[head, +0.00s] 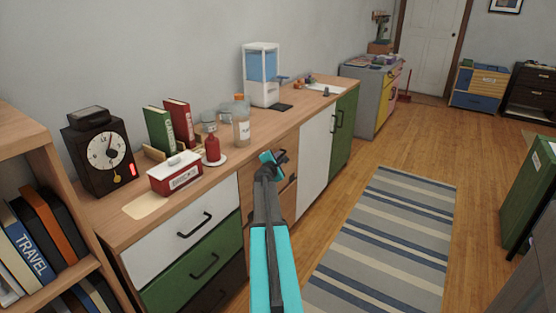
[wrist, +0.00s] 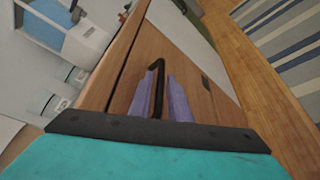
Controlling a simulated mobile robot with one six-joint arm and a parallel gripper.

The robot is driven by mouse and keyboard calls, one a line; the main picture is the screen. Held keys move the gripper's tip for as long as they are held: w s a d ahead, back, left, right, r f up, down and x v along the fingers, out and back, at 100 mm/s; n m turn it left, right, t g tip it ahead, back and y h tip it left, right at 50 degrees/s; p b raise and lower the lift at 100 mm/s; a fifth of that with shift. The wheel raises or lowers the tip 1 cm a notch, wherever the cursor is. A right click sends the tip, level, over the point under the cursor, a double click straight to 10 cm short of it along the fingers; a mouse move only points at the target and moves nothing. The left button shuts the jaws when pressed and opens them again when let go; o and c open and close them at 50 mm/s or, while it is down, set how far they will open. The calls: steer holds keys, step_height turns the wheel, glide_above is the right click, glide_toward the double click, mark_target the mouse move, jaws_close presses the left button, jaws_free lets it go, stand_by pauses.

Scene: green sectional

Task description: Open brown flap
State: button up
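The brown flap (wrist: 195,72) is a wood-coloured front panel in the counter. It also shows in the head view (head: 288,202), between the white and green drawers and a white door, partly hidden by my arm. Its black bar handle (wrist: 157,72) shows in the wrist view. My gripper (wrist: 159,85) has its two purplish fingers apart, with the handle in the gap between them. I see no finger pressed on the handle. In the head view my gripper (head: 272,158) is at the flap's upper part. The panel looks closed.
The wooden countertop (head: 222,172) above holds a red-and-white box (head: 175,175), a ketchup bottle (head: 212,149), a clear bottle (head: 241,127) and a blue-and-white dispenser (head: 261,75). A striped rug (head: 385,235) lies on open floor to the right.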

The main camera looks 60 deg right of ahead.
steer(key=shift+w+d+f, duration=0.15)
steer(key=shift+d, duration=0.35)
